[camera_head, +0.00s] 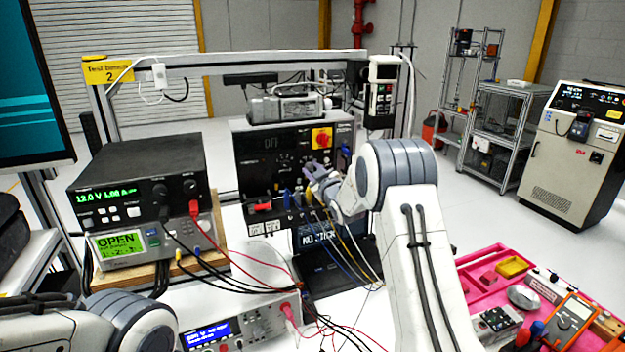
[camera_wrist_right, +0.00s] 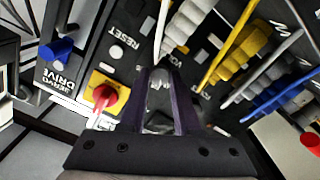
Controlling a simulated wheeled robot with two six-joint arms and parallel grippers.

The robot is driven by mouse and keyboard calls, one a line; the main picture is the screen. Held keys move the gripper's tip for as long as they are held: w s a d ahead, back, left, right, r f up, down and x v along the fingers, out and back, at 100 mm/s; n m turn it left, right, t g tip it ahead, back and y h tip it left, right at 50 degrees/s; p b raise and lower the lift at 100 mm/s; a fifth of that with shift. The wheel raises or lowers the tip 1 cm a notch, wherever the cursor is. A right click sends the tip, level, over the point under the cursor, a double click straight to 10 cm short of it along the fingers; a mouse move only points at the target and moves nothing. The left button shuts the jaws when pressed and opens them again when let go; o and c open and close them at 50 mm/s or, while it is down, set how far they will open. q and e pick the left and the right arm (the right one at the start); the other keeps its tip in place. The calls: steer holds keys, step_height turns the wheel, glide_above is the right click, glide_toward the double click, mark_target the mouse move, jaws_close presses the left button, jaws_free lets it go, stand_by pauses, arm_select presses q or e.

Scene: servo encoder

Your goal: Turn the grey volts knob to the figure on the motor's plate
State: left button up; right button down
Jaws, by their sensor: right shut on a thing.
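The black panel box (camera_head: 255,160) stands at the middle of the bench, with a dark display on its face. My right gripper (camera_head: 318,180) is at the front of this panel. In the right wrist view its two purple-edged fingers (camera_wrist_right: 161,82) are shut on a small grey knob (camera_wrist_right: 159,98), partly covered by the fingers. Lettering beside it is rotated and partly hidden. The knob's pointer and setting cannot be read. No motor plate figure is legible in either view. My left arm shows at the bottom left, its gripper out of view.
A red knob on a yellow plate (camera_wrist_right: 104,92), a blue knob (camera_wrist_right: 58,48) and several grey, yellow and blue plugs with cables crowd around the right gripper. A power supply (camera_head: 130,185) reading 12.0 V stands left. A pink tray (camera_head: 478,262) with tools lies right.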

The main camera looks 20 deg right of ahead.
steer(key=m+b, duration=0.2)
steer(key=m, duration=0.1)
steer(key=shift+f, duration=0.25)
steer(key=m+b, duration=0.1)
steer(key=m, duration=0.1)
steer(key=shift+m+b, duration=0.3)
steer(key=shift+b, duration=0.05)
steer(key=m, duration=0.2)
steer(key=shift+r+m+b, duration=0.1)
steer(key=shift+m+b, duration=0.2)
steer(key=shift+b, duration=0.1)
steer(key=shift+m, duration=1.9)
steer(key=c, duration=0.6)
jaws_free()
steer(key=shift+r, duration=0.1)
steer(key=shift+s+b, duration=0.15)
steer(key=shift+b, duration=0.2)
